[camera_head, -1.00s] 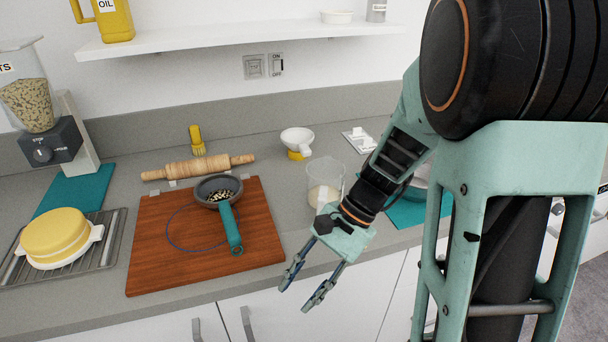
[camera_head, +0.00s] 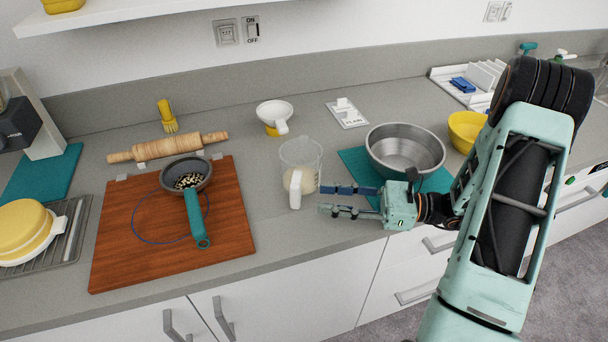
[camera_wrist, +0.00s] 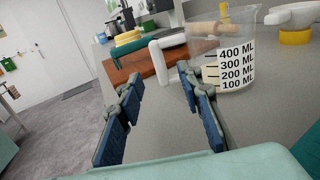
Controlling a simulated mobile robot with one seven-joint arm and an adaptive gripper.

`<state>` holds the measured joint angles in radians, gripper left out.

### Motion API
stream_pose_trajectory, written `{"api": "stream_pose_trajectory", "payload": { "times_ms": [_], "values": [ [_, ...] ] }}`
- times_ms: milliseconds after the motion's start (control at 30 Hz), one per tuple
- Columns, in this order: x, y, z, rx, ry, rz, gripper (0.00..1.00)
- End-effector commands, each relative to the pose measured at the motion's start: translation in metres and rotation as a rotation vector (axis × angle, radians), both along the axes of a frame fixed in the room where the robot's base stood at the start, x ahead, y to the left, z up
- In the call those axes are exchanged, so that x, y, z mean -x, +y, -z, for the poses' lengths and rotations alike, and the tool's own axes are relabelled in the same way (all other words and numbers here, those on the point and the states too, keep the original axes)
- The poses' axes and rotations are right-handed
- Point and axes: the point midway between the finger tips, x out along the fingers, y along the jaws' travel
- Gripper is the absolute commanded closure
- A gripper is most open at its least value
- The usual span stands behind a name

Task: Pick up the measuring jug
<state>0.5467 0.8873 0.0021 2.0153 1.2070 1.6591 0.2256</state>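The measuring jug (camera_head: 301,158) is a clear container with a white handle and pale contents. It stands upright on the grey counter, just right of the wooden board. In the wrist view the jug (camera_wrist: 237,62) shows black ML marks, and its white handle (camera_wrist: 160,60) is on its left side, ahead of the fingers. My gripper (camera_head: 320,199) is open and empty, to the right of the jug and apart from it, with its fingers pointing left. In the wrist view my gripper (camera_wrist: 160,92) has its two blue-padded fingers spread apart, the right one nearer the jug.
A rolling pin (camera_head: 170,147) and a white funnel-like cup (camera_head: 274,113) stand behind. A metal bowl (camera_head: 405,148) on a teal mat (camera_head: 356,166) is right of the jug. The counter is bare in front of the jug.

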Motion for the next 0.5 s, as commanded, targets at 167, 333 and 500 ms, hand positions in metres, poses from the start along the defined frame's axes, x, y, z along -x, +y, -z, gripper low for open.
{"api": "stream_pose_trajectory", "payload": {
  "times_ms": [167, 333, 500],
  "values": [
    [-0.004, 0.025, -0.001, 0.002, -0.001, -0.002, 0.67],
    [-0.006, 0.037, -0.003, 0.001, -0.001, -0.003, 0.67],
    [-0.009, 0.063, -0.008, 0.003, 0.000, -0.006, 0.67]
  ]
}}
